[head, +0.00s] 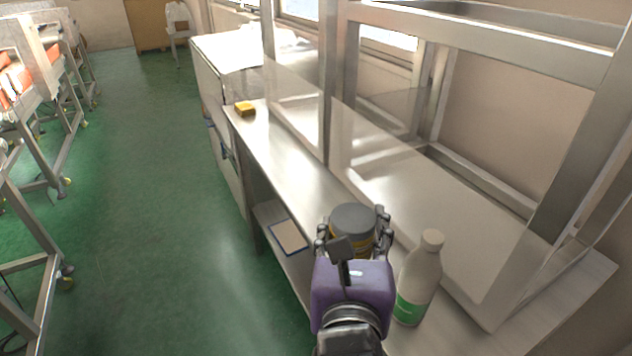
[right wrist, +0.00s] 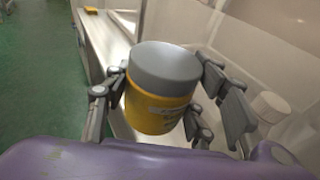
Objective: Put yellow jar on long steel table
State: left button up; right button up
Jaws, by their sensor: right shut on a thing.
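The yellow jar with a grey lid (head: 352,218) is between the fingers of my right gripper (head: 352,232) in the head view. The right wrist view shows its yellow body (right wrist: 155,112) upright, with fingers of the right gripper (right wrist: 160,100) on both sides. My right gripper is shut on it. The long steel table (head: 290,150) runs below and beyond the jar. Whether the jar's base touches the table is hidden. My left gripper does not show.
A white bottle with a green label (head: 420,278) stands just right of my right gripper. A yellow block (head: 244,108) lies at the table's far end. Clear panels and a steel frame (head: 330,90) rise along the right. The tabletop between the jar and block is clear.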

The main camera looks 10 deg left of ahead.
jog(key=w+f, duration=0.2)
jog(key=w, duration=0.2)
jog(key=w+f, duration=0.3)
jog(key=w, duration=0.1)
jog(key=w+d+f, duration=0.1)
jog(key=w+f, duration=0.2)
jog(key=w, duration=0.1)
jog(key=shift+w+f+p, duration=0.1)
jog(key=shift+f+p, duration=0.15)
jog(key=shift+p, duration=0.15)
jog(key=shift+w+f, duration=0.35)
jog(key=shift+f, duration=0.05)
notch_tip(320, 180, down, 4)
jog(key=shift+w+r, duration=0.15)
jog(key=shift+r, duration=0.1)
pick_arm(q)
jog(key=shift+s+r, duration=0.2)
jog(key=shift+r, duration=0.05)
pick_arm(e)
jog(key=shift+r, duration=0.1)
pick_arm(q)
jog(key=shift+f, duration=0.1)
